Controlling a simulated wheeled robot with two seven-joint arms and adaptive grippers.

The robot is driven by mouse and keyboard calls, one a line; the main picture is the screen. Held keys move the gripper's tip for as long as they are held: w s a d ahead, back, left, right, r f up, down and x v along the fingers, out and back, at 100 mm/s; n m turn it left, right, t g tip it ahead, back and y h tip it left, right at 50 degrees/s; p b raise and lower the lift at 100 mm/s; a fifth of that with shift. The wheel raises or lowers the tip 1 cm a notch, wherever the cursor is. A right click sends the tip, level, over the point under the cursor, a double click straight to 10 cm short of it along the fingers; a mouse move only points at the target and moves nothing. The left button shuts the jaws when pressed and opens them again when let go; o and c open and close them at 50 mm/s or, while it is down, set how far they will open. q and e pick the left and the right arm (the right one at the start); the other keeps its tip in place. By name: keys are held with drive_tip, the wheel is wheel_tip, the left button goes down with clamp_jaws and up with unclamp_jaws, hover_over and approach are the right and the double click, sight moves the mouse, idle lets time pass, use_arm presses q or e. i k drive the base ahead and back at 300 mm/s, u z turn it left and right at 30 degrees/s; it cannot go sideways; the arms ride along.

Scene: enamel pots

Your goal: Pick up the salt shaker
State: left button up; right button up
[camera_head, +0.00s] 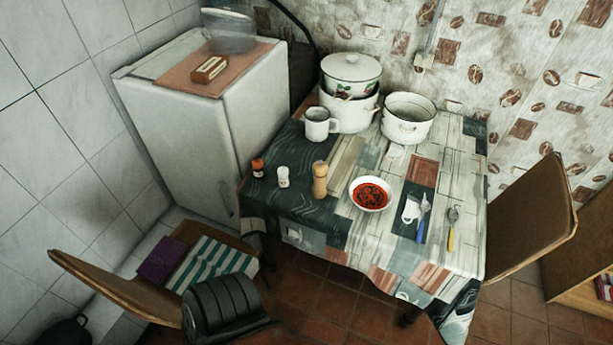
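A small white shaker (283,177), which looks like the salt shaker, stands upright on the patterned tablecloth near the table's left edge. To its left stands a small dark bottle with an orange-red top (258,168). To its right stands a taller wooden mill (320,180). The three stand apart from each other.
On the table (345,153) are a white mug (319,124), stacked pots (349,108), another pot (408,119), a bowl of red soup (370,194) and cutlery (452,227). A fridge (180,125) stands behind left. Chairs flank the table (122,292) (535,222).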

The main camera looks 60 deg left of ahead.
sight(284, 181)
drive_tip(key=i, duration=1.35)
drive_tip(key=u, duration=1.8)
